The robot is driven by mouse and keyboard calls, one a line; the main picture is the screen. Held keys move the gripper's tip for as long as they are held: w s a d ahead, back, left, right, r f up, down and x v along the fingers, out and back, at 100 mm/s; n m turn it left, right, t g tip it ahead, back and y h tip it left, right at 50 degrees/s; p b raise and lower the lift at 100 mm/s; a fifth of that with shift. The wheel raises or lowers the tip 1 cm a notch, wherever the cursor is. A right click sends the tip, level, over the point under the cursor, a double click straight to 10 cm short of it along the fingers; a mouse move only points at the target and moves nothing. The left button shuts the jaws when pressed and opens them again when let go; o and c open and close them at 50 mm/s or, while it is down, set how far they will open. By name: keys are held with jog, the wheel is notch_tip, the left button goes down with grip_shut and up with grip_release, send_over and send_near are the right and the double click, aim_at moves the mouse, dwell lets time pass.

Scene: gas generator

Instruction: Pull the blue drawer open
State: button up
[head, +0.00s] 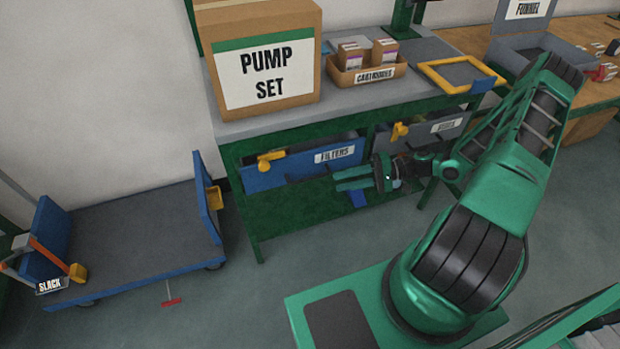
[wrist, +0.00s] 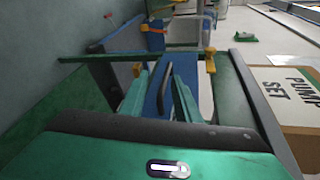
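The blue drawer (head: 262,178), labelled FILTERS, is in the green workbench under the pump set box. It has a yellow latch piece (head: 270,160) on its upper left and a dark handle along its lower front. My gripper (head: 339,180) is in front of the drawer's right part, with its green fingers pointing left. In the wrist view the fingers (wrist: 161,88) are apart, with the blue drawer front (wrist: 152,100) and the dark handle (wrist: 166,84) appearing between them. I cannot tell whether a finger touches the handle. Things inside the drawer are mostly hidden.
A grey drawer (head: 448,130) with a yellow latch is to the right. On the bench top stand the PUMP SET box (head: 265,60), a cartridge box (head: 367,75) and a yellow-framed tray (head: 460,75). A flat cart (head: 130,235) stands at left. Floor before the drawers shows free room.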

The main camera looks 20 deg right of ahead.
aim_at(309, 178)
jog(key=w+a, duration=0.2)
jog(key=a, duration=0.1)
jog(key=w+a+f+t, duration=0.1)
jog(key=w+a, duration=0.1)
jog(key=a, duration=0.2)
jog(key=w+a+m+t+y, duration=0.1)
jog(key=w+a, duration=0.1)
jog(key=a, duration=0.1)
jog(key=shift+a+f, duration=0.15)
jog(key=shift+f, duration=0.1)
jog(key=shift+c, duration=0.5)
